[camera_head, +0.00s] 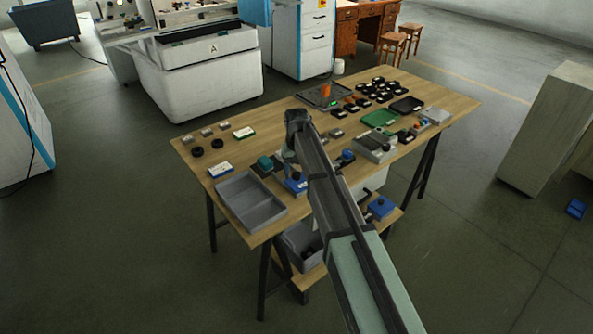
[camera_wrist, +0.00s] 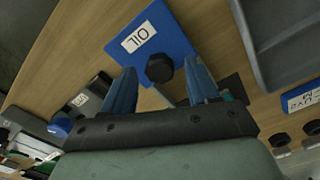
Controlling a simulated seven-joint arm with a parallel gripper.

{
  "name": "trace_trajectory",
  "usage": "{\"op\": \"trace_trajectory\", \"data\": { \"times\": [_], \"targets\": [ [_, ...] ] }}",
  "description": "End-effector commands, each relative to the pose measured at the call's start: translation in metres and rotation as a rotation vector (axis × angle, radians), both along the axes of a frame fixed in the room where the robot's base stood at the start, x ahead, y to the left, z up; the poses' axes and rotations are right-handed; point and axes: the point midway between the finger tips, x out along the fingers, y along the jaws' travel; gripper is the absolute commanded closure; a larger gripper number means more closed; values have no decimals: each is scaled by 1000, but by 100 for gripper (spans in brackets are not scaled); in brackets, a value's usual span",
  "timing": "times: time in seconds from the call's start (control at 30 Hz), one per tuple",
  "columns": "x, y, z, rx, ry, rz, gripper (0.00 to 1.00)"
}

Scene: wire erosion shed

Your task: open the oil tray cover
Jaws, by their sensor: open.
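The oil tray cover (camera_wrist: 158,36) is a flat blue lid with a white label reading OIL and a round black knob (camera_wrist: 159,68). It looks shut. In the head view the blue oil tray (camera_head: 296,186) stands near the table's front edge, partly hidden by my arm. My gripper (camera_wrist: 161,80) is open, with its two blue fingers on either side of the knob in the wrist view. The fingers appear apart from the knob; the height gap is hard to judge. In the head view my gripper's fingers are mostly hidden.
A grey divided tray (camera_head: 236,200) is left of the oil tray. A blue labelled box (camera_head: 221,170) sits at the table's left edge. A teal item on a dark plate (camera_head: 265,162) is close by.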

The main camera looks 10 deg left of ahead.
Motion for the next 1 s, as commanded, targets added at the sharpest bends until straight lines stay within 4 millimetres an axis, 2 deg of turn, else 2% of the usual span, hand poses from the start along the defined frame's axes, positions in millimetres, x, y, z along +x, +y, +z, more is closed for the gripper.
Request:
{"op": "trace_trajectory", "data": {
  "times": [0.27,0.87,1.0],
  "targets": [
    [0,0,-1,0,0,0,42],
    [0,0,0,0,0,0,99],
    [0,0,0,0,0,0,100]
  ]
}}
